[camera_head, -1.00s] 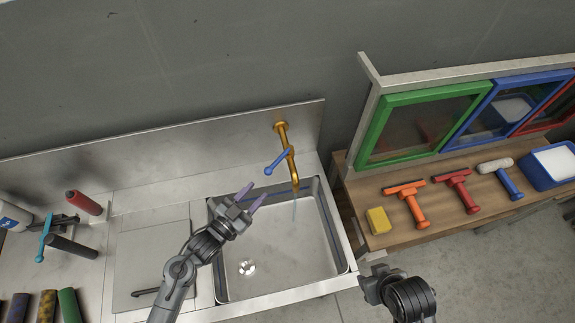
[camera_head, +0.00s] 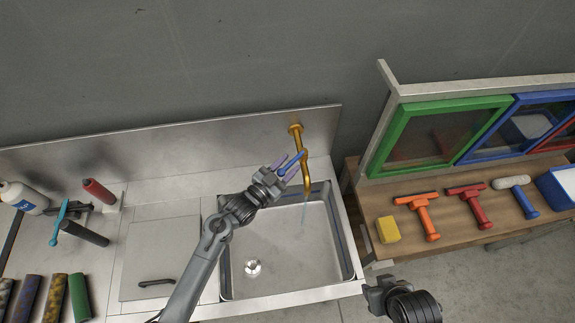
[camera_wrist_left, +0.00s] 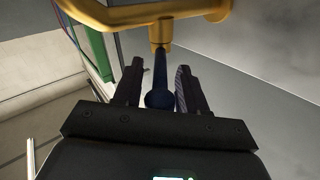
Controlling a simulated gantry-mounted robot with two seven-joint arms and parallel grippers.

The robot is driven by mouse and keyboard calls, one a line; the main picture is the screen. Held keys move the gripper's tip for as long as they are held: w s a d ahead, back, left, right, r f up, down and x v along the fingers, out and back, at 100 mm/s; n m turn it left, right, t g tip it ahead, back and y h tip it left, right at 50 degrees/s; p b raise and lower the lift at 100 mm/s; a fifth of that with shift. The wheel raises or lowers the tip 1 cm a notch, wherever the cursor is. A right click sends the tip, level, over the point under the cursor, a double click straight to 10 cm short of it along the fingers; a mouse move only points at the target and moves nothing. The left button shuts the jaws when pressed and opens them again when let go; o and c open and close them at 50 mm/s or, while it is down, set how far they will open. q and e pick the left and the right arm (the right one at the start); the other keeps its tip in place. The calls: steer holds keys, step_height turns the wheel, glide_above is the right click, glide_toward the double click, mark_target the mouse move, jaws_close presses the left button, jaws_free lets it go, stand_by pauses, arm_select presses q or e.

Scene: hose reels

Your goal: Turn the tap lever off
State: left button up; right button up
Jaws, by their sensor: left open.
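The brass tap (camera_head: 305,165) comes out of the metal backsplash above the sink, and a thin stream of water falls from it. Its blue lever (camera_head: 291,166) points left and toward me. In the left wrist view the dark blue lever (camera_wrist_left: 160,85) runs between the two fingers (camera_wrist_left: 157,90), under the brass tap body (camera_wrist_left: 155,32). I cannot tell whether a finger touches it. My right gripper (camera_head: 375,295) is low at the right, away from the tap; its jaws are unclear.
The sink basin (camera_head: 285,285) is empty. A wooden bench (camera_head: 410,205) at the right holds a yellow sponge (camera_head: 388,229), squeegees and framed panes.

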arm_select(q)
steer(key=shift+c, duration=0.3)
jaws_close()
steer(key=shift+w, duration=0.1)
